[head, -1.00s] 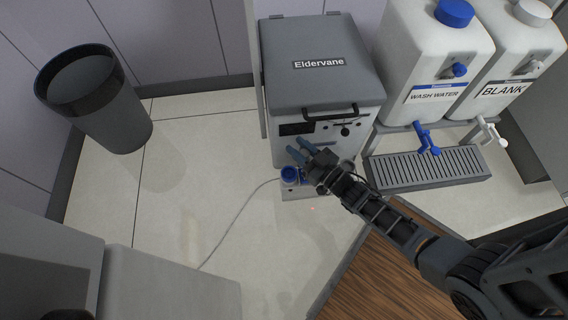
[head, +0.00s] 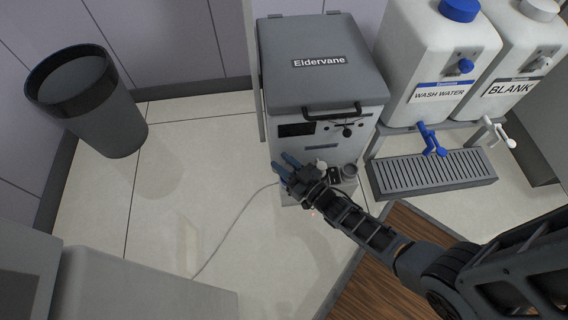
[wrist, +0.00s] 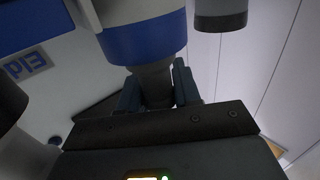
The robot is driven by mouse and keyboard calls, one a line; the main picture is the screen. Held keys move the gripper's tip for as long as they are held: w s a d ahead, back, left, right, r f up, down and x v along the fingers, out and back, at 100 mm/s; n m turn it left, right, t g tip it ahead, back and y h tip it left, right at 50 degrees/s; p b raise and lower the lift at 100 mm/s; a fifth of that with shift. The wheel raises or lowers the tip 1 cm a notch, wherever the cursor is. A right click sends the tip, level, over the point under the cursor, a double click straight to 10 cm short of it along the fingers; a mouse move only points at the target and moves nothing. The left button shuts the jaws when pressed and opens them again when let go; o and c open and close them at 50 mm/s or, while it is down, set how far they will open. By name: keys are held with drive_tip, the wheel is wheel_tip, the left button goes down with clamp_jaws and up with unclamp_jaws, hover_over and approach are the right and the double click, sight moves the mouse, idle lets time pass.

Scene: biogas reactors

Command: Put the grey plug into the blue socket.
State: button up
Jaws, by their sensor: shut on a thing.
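The wrist view shows my gripper (wrist: 157,88) shut on a grey cylindrical piece (wrist: 155,82), which I take for the grey plug. Directly beyond it is a wide blue band (wrist: 145,42) with a grey rim, apparently the blue socket. The plug overlaps its lower edge in the picture; I cannot tell whether they touch or how deep the plug sits. In the head view my gripper (head: 286,168) is at the front left foot of the Eldervane cabinet (head: 318,105). It hides the plug and the blue socket there.
A thin cable (head: 230,232) runs from the gripper area across the floor. Water containers (head: 440,60) and a drip grate (head: 435,174) are at right. A dark bin (head: 85,100) stands left; floor between is clear.

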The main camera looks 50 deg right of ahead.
drive_tip(key=shift+f, duration=0.3)
drive_tip(key=o, duration=1.1)
